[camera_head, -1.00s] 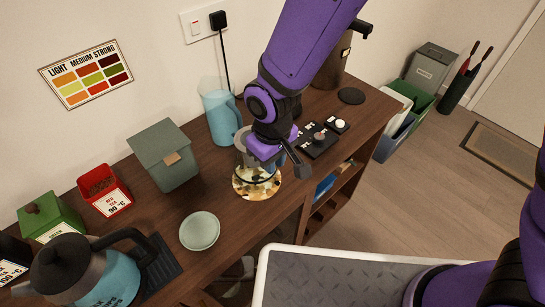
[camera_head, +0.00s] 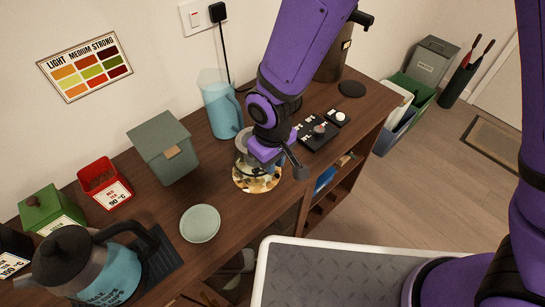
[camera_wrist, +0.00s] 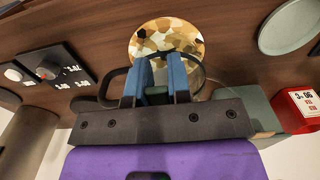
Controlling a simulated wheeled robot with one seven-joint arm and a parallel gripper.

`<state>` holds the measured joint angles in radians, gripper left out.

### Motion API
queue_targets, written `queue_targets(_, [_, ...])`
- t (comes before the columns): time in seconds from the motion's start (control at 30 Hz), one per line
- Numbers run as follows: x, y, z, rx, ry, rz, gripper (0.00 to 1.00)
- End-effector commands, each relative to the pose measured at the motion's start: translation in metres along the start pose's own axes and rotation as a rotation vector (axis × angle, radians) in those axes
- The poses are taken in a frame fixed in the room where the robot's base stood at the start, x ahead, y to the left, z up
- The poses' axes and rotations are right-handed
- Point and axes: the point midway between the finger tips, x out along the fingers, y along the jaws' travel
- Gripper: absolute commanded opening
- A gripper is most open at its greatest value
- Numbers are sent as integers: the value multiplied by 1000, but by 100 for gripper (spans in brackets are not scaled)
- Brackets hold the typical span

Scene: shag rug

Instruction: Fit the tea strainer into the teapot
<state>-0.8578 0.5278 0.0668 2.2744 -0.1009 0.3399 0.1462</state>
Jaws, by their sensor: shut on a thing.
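My gripper (camera_head: 268,166) is low over the round mosaic mat (camera_head: 258,186), pointing down. In the wrist view its two blue fingers (camera_wrist: 161,68) are close together on a small greenish-grey part (camera_wrist: 157,95), probably the tea strainer; most of it is hidden. A clear glass vessel, the teapot (camera_head: 241,164), stands on the mat beneath and beside my gripper. Its curved glass edge (camera_wrist: 203,84) shows around the fingers in the wrist view, with a dark handle to the left. I cannot tell how deep the strainer sits in it.
A blue jug (camera_head: 221,112) stands behind, with a grey-green box (camera_head: 163,148) to the left. A pale green saucer (camera_head: 200,223) lies front left, and a black control panel (camera_head: 317,134) is to the right. A kettle (camera_head: 85,268) stands far left. Bare counter lies between saucer and mat.

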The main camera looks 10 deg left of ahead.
Motion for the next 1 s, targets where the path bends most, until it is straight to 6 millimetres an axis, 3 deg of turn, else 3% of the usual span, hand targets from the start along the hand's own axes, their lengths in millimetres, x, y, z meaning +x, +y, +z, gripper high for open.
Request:
queue_targets(0.4, [12, 0, 0, 0, 0, 0, 0])
queue_targets(0.97, [8, 0, 0, 0, 0, 0, 0])
queue_targets(1.0, [8, 0, 0, 0, 0, 0, 23])
